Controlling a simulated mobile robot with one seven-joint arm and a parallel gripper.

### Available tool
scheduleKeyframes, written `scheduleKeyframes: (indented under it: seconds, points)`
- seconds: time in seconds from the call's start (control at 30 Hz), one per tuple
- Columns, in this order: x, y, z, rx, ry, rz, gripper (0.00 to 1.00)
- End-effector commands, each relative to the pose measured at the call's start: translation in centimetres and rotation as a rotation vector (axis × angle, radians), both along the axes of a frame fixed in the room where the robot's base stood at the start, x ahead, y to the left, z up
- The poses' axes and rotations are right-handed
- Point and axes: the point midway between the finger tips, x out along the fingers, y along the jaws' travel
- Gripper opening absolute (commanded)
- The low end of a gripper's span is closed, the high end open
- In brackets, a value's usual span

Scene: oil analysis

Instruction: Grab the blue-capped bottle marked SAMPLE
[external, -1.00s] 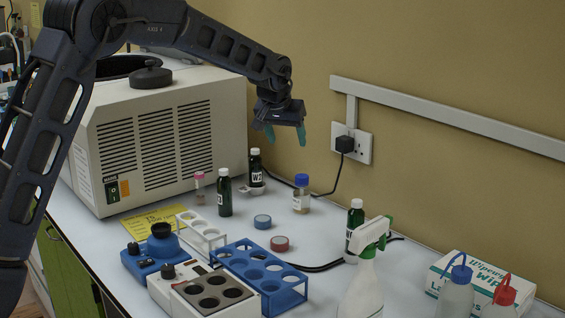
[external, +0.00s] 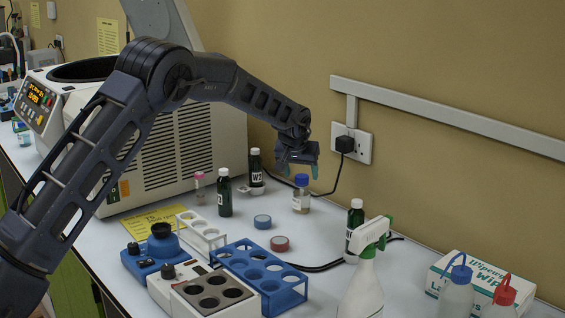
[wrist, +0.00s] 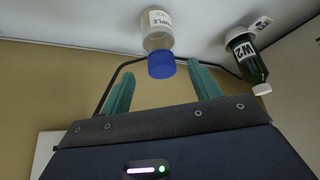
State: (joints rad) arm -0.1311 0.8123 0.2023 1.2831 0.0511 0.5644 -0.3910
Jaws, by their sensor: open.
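The SAMPLE bottle is clear with a blue cap (external: 301,180) and a white label, and stands upright on the bench near the wall. In the wrist view the bottle (wrist: 158,38) shows part of the word on its label, and its cap lies at the gap between the fingertips. My gripper (external: 301,170) is open and empty, its teal fingers just above the cap in the external view. In the wrist view the fingers (wrist: 160,78) are spread to either side of the cap, apart from it.
A dark green bottle marked W2 (wrist: 243,52) stands near; it also shows in the external view (external: 256,172). A black cable (external: 330,188) runs behind the sample bottle to the wall socket (external: 362,144).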

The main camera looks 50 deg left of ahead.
Motion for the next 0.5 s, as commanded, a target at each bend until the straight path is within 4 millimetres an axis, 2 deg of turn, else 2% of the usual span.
scheduleKeyframes:
  seconds: [0.27,0.5]
  points:
    - [0.8,0.7,-1.4,0.000,0.000,0.000,0.62]
    - [2.2,1.8,-3.8,0.000,0.001,0.000,0.62]
